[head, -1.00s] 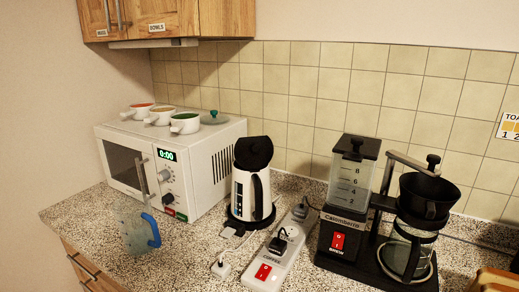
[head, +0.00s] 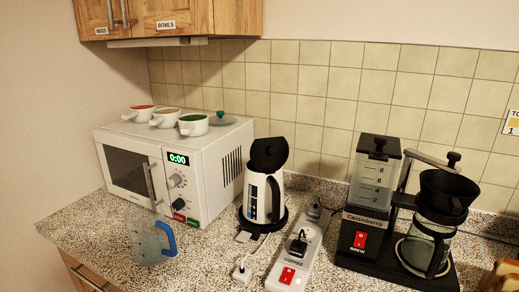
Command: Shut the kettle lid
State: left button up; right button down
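The kettle (head: 257,197) is white with a black handle and stands upright on its black base (head: 276,224), just right of the microwave. Its black lid (head: 269,152) sits at the top of the kettle and looks tilted up rather than lying flat. The hinge and the kettle's mouth cannot be made out. Neither of my grippers is in view, and nothing touches the kettle.
A white microwave (head: 206,171) with several bowls (head: 194,124) on top stands left of the kettle. A power strip (head: 298,254) and a coffee maker (head: 372,195) stand to the right. A pale translucent thing with a blue handle (head: 168,238) is at the counter's front left.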

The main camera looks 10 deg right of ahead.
aim_at(268, 155)
jog(key=i+j, duration=0.1)
jog(key=j, duration=0.4)
jog(key=i+j+z, duration=0.1)
jog(key=j, duration=0.45)
jog(key=i+j, duration=0.1)
jog(key=j, duration=0.4)
jog(key=z, duration=0.05)
